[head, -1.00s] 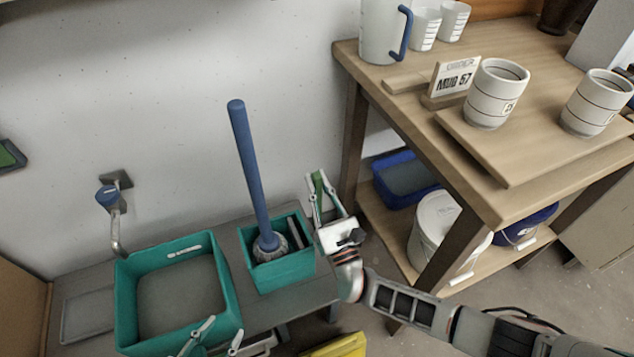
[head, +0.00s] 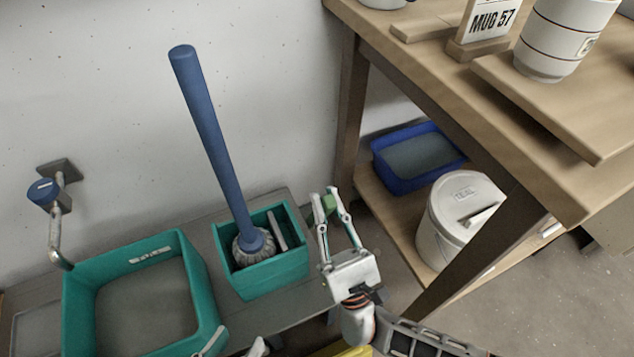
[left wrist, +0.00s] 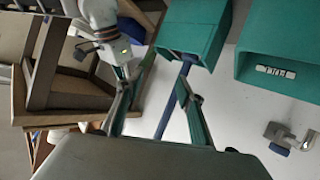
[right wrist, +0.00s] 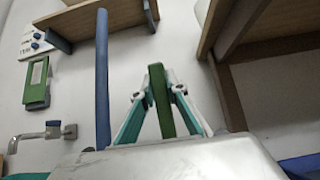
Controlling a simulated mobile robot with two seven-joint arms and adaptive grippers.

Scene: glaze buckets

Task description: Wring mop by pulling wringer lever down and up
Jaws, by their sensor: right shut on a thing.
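The mop's blue handle (head: 210,135) stands tilted left, its grey head (head: 250,247) inside the small teal wringer box (head: 270,280). My right gripper (head: 328,203) is right of the box, shut on a green piece (head: 330,204) that seems to be the lever's grip. The right wrist view shows this green bar (right wrist: 160,100) between the fingers; the rest of the lever is hidden. My left gripper (head: 238,346) is low in the head view, mostly cut off. In the left wrist view it (left wrist: 165,78) is open and empty, with the mop handle (left wrist: 172,98) beyond.
A larger teal bucket (head: 208,300) stands left of the wringer, near a wall tap (head: 52,215). At right, a wooden table (head: 520,110) carries mugs and a sign. Its lower shelf holds a blue tub (head: 400,186) and a white lidded bucket (head: 435,245). A yellow object (head: 345,350) is at the bottom edge.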

